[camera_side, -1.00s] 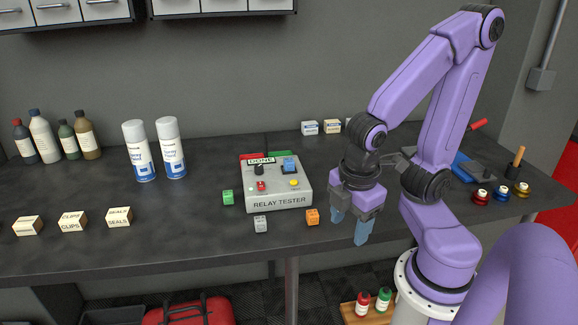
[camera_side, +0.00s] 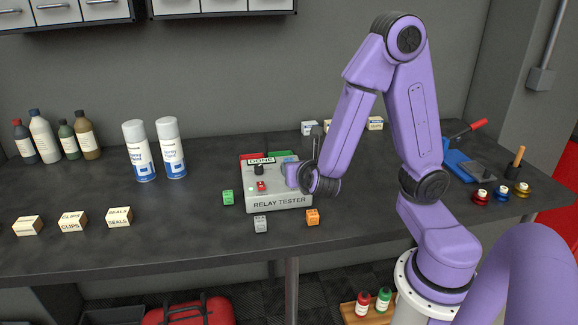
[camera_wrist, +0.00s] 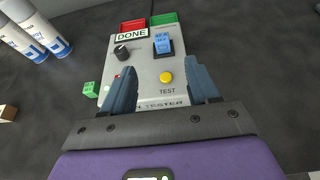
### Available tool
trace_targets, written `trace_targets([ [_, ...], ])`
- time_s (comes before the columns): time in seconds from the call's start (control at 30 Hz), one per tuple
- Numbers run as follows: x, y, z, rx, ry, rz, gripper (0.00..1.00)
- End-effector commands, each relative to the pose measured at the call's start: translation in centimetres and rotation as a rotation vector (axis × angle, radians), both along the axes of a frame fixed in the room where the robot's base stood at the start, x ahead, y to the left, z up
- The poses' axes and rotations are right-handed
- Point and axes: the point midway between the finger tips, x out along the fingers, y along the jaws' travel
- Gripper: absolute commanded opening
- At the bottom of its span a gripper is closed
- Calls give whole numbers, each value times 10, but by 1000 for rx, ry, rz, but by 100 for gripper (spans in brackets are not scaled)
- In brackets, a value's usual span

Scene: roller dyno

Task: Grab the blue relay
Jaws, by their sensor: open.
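The blue relay (camera_wrist: 162,42) sits in a dark socket at the upper right of the grey relay tester (camera_wrist: 140,73) in the wrist view. My gripper (camera_wrist: 161,82) is open and empty over the tester. Its two blue-grey fingers are spread on either side of the yellow TEST button (camera_wrist: 166,76), and the relay lies beyond the fingertips. In the side view the gripper (camera_side: 293,175) is mostly hidden behind the wrist.
A green relay (camera_side: 228,198), a grey relay (camera_side: 261,224) and an orange relay (camera_side: 312,217) stand around the tester. The tester has a black knob (camera_wrist: 122,53), a DONE sign (camera_wrist: 131,34), and red (camera_wrist: 133,25) and green (camera_wrist: 164,19) trays behind. Spray cans (camera_side: 139,152) stand left.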

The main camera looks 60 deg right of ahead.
Motion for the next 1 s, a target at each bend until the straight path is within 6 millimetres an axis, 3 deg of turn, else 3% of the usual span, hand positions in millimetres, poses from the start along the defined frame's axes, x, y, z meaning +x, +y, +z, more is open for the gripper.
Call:
trace_targets([
  [1.0, 67, -67, -40, 6, 2, -9, 60],
])
